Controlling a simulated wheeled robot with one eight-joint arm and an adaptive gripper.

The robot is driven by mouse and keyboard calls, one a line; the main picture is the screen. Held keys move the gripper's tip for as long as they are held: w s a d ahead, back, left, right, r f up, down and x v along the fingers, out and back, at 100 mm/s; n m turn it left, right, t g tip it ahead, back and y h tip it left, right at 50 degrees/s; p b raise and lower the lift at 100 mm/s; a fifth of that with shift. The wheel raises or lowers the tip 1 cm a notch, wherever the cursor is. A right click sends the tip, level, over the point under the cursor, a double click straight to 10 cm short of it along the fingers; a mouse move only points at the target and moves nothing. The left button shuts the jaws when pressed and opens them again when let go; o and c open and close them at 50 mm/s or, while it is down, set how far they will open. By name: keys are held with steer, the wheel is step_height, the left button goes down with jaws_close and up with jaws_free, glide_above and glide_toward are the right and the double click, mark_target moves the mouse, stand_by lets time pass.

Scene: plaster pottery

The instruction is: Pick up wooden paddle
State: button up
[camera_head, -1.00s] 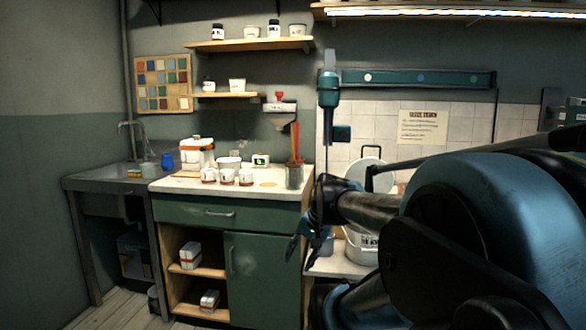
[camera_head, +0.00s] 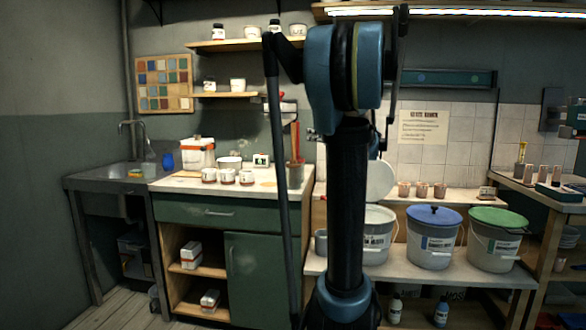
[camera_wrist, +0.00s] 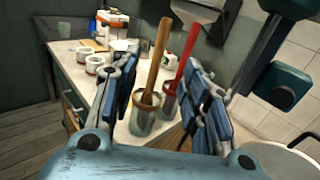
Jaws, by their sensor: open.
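In the wrist view, a plain wooden handle (camera_wrist: 154,62), likely the paddle's, stands tilted in a grey can (camera_wrist: 145,118). A red-handled tool (camera_wrist: 182,58) stands in a second container (camera_wrist: 170,98) just to its right. My gripper (camera_wrist: 158,72) is open, its blue fingers left and right of the wooden handle in the picture; no contact is visible. The paddle's lower end is hidden in the can. In the head view, a can (camera_head: 296,175) and the red tool (camera_head: 295,140) show at the counter's right end; my arm hides my gripper.
White jars (camera_head: 227,176) and a white container (camera_head: 197,153) stand left on the counter (camera_head: 265,187). Lidded buckets (camera_head: 433,240) stand on a low shelf at right.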

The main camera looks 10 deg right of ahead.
mark_target(295, 131)
steer(key=x, duration=1.7)
steer(key=shift+w+d, duration=0.15)
steer(key=shift+w, duration=0.1)
steer(key=shift+r, duration=0.1)
steer(key=shift+c, duration=0.6)
jaws_close()
